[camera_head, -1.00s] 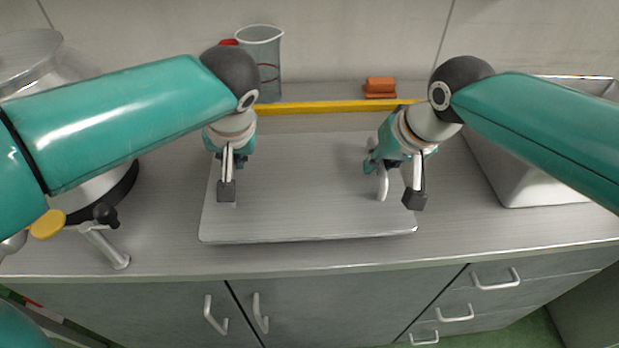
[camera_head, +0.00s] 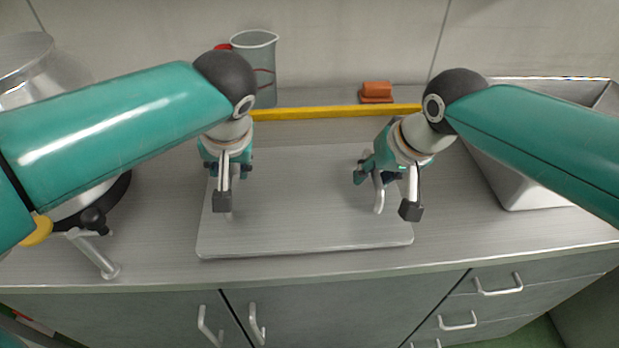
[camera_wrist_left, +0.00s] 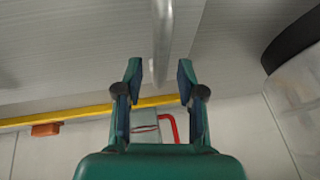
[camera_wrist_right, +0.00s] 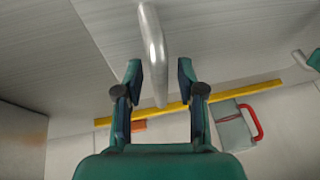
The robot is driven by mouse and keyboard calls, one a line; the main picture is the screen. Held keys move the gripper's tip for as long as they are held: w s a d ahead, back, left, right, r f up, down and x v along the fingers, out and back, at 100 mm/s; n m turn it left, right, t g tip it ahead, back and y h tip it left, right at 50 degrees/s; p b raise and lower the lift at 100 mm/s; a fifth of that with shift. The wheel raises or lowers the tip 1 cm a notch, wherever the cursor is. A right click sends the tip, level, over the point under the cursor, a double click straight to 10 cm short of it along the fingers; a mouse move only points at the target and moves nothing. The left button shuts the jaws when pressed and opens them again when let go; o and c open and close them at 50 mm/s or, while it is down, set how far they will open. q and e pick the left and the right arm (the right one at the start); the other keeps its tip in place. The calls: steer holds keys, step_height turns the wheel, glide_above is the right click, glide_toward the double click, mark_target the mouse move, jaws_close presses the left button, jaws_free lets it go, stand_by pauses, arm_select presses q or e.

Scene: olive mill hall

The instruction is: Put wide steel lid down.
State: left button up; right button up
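The wide steel lid (camera_head: 300,215) is a flat, brushed rectangular plate lying level on the steel counter. It has an upright bar handle near each side. My left gripper (camera_head: 226,172) is over the lid's left part, and its wrist hides much of the left handle (camera_wrist_left: 162,35). In the left wrist view my fingers (camera_wrist_left: 160,82) stand apart, with the handle end in line with the gap. My right gripper (camera_head: 368,178) is at the right handle (camera_head: 379,192). In the right wrist view its fingers (camera_wrist_right: 160,82) are apart, with the handle (camera_wrist_right: 152,45) between and beyond them, not clamped.
A yellow bar (camera_head: 330,113) runs along the back of the counter (camera_head: 150,262). A clear jug (camera_head: 262,75) and an orange-brown block (camera_head: 376,91) stand behind it. A steel bin (camera_head: 520,185) is on the right, a large steel vessel (camera_head: 45,70) on the left.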

steer(key=shift+r, duration=0.15)
arm_select(q)
steer(key=v, duration=1)
steer(key=shift+r, duration=0.15)
arm_select(e)
steer(key=v, duration=1.1)
steer(key=shift+s+r, duration=0.2)
steer(key=shift+r, duration=0.05)
arm_select(q)
steer(key=shift+s, duration=0.15)
arm_select(e)
steer(key=shift+d, duration=0.15)
